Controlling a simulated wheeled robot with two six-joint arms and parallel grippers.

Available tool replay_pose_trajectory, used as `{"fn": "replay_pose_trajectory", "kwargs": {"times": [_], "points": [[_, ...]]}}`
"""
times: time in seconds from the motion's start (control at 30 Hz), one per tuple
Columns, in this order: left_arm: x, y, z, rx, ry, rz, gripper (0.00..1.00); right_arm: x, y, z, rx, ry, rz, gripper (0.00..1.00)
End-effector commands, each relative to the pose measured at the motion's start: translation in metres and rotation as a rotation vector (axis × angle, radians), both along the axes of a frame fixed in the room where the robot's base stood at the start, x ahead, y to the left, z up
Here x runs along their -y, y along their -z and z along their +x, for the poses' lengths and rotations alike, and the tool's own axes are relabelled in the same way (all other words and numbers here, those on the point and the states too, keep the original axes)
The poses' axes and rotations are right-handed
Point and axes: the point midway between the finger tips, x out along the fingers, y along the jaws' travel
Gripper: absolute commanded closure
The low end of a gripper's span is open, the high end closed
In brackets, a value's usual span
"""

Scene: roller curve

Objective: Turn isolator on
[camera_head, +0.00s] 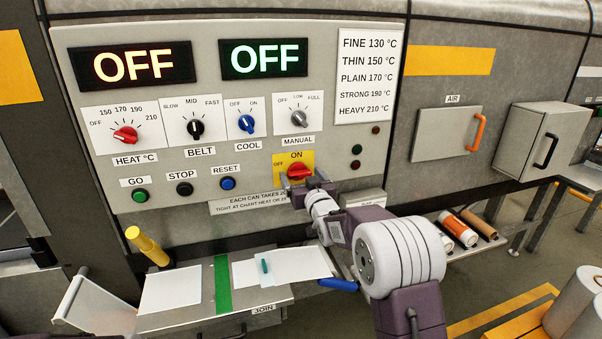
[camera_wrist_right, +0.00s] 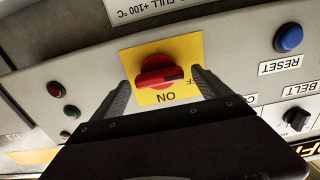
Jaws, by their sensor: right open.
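The isolator is a red rotary knob (camera_head: 299,171) on a yellow plate (camera_head: 307,157) marked OFF at left and ON at top. In the right wrist view, which is turned upside down, the red knob (camera_wrist_right: 155,72) has a dark bar pointing toward the OFF side. My right gripper (camera_head: 302,180) is in front of the plate, in the lower part of the knob. In the wrist view its fingers (camera_wrist_right: 163,80) are apart, one on each side of the knob; contact is not clear. My left gripper is not in view.
Both displays (camera_head: 128,65) (camera_head: 264,59) read OFF. Above and left are HEAT, BELT, COOL and MANUAL knobs, with GO, STOP and RESET buttons (camera_head: 227,184) beside the isolator. A shelf with white sheets (camera_head: 172,289) and a yellow handle (camera_head: 147,246) lie below.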

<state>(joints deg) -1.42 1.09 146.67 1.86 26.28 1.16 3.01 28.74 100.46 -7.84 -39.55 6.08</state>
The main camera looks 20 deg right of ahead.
Motion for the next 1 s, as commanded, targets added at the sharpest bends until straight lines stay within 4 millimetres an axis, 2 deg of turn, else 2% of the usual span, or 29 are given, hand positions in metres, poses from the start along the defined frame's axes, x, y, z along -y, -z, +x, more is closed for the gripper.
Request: {"fn": "replay_pose_trajectory", "kwargs": {"times": [0.3, 0.5, 0.53, 0.77, 1.0], "points": [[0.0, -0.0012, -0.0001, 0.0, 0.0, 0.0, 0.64, -0.0002, 0.0009, 0.0055, -0.001, 0.0, 0.0, 0.13], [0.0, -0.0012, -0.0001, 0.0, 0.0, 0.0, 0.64, -0.0002, 0.0008, 0.0054, -0.001, 0.0, 0.0, 0.68], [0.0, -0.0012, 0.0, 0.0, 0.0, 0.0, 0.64, -0.0002, 0.0008, 0.0053, -0.001, 0.0, 0.0, 0.75], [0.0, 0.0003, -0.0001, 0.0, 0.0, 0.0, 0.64, -0.0001, 0.0013, 0.0052, -0.002, 0.0, 0.019, 0.75], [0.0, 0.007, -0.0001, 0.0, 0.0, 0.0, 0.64, 0.0004, 0.0026, 0.0052, -0.006, 0.0, 0.137, 0.75]]}}
